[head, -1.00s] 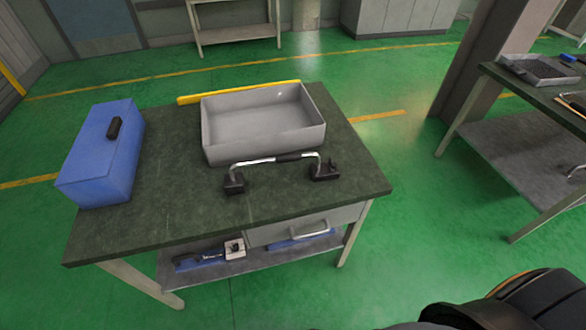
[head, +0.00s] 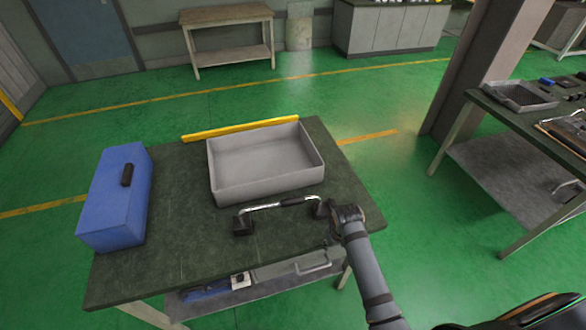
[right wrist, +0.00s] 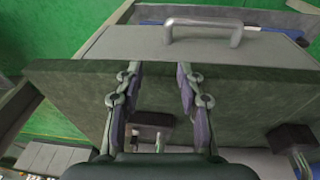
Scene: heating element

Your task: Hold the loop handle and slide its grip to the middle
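The loop handle (head: 264,207) is a silver bar standing on two black feet near the table's front edge. Its black grip (head: 293,201) sits right of the bar's middle. In the right wrist view my right gripper (right wrist: 157,75) is open and empty. One black foot (right wrist: 152,120) shows between its fingers, and the other foot (right wrist: 290,138) shows to the right. The grip is not clear there. My left gripper is not in view.
A grey tray (head: 232,199) stands just behind the handle. A blue box (head: 110,200) stands at the table's left side, and a yellow bar (head: 240,129) lies behind the tray. A drawer handle (right wrist: 203,24) shows on the table's front. The tabletop left of the handle is clear.

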